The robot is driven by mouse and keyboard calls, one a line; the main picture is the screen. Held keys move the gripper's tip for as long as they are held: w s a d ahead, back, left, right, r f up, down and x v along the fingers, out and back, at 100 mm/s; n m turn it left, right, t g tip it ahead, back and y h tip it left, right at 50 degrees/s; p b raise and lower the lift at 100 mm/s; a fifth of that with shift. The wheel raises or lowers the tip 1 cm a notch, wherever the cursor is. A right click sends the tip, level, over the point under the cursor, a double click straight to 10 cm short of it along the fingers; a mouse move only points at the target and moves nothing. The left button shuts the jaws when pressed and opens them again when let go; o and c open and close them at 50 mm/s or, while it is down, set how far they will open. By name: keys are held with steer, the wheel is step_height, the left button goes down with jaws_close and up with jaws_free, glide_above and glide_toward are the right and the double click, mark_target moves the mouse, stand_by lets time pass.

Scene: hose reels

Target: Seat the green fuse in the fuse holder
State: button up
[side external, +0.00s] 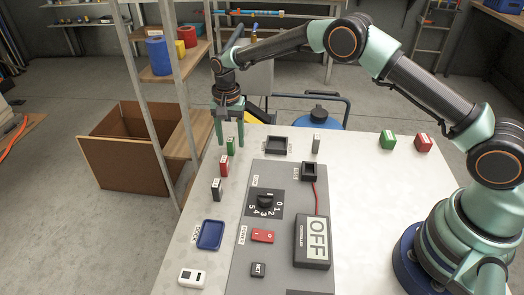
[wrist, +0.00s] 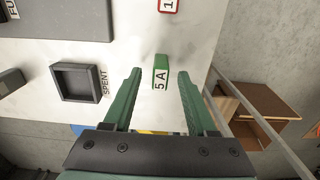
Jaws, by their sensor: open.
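The green fuse (side external: 230,146), marked 5 A, stands upright near the table's left edge. In the wrist view the green fuse (wrist: 161,70) appears between my fingertips, with gaps on both sides. My gripper (side external: 230,143) is open and points down at the fuse; I cannot tell how far the tips reach down beside it. The fuse holder (side external: 311,171) is a black open box on the grey panel with a red wire. No fuse shows in it.
A red fuse (side external: 224,166) and a dark fuse (side external: 216,189) stand in line with the green one. A spent tray (side external: 276,153) and a grey block (side external: 316,144) are at the back. The controller (side external: 311,241) reads OFF. Green (side external: 388,140) and red (side external: 423,142) blocks are at right.

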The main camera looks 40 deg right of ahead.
steer(key=shift+f, duration=0.15)
jaws_close()
